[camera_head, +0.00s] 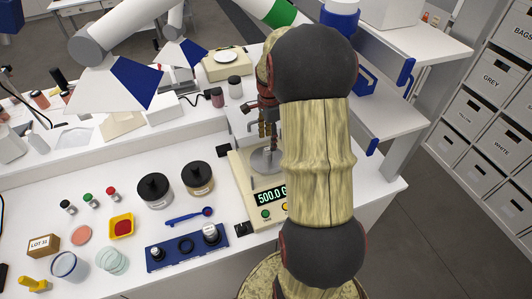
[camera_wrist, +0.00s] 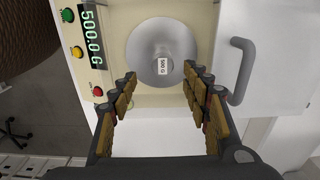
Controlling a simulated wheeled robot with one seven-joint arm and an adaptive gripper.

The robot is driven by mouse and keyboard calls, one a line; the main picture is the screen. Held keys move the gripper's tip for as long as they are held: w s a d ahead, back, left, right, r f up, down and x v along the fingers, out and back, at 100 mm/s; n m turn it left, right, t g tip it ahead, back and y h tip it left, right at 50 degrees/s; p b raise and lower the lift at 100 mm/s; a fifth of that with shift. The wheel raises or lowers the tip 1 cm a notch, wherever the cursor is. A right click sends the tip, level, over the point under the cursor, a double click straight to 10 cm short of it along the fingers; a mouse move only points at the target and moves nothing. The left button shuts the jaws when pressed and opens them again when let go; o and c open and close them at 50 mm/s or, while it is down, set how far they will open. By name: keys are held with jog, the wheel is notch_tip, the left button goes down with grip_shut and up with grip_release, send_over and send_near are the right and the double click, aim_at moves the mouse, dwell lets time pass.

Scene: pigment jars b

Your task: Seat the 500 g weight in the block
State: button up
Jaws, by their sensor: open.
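The 500 g weight (camera_wrist: 163,67) is a silvery piece with a "500 G" label, standing on the round steel pan (camera_wrist: 145,40) of a cream balance. The balance display reads 500.0 G in both views. My gripper (camera_wrist: 162,84) is open, its fingers spread either side of the labelled weight and apart from it. In the head view my gripper (camera_head: 266,128) is above the pan, partly hidden by my arm. The blue block (camera_head: 174,256) lies left of the balance. It carries a small weight (camera_head: 156,253) at left, a dark ring-like socket in the middle and a larger weight (camera_head: 210,233) at right.
A yellow dish (camera_head: 121,226) and small vials stand farther left. A grey handle (camera_wrist: 240,70) rises right of the pan in the wrist view. A white shelf unit stands right of the balance.

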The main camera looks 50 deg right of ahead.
aim_at(268, 148)
jog(key=shift+w+a+f, duration=0.1)
jog(key=shift+w+f, duration=0.05)
jog(key=shift+f, duration=1.25)
notch_tip(268, 148, down, 5)
jog(key=shift+w+f, duration=0.1)
jog(key=shift+w, duration=0.05)
jog(key=shift+c, duration=1)
grip_shut()
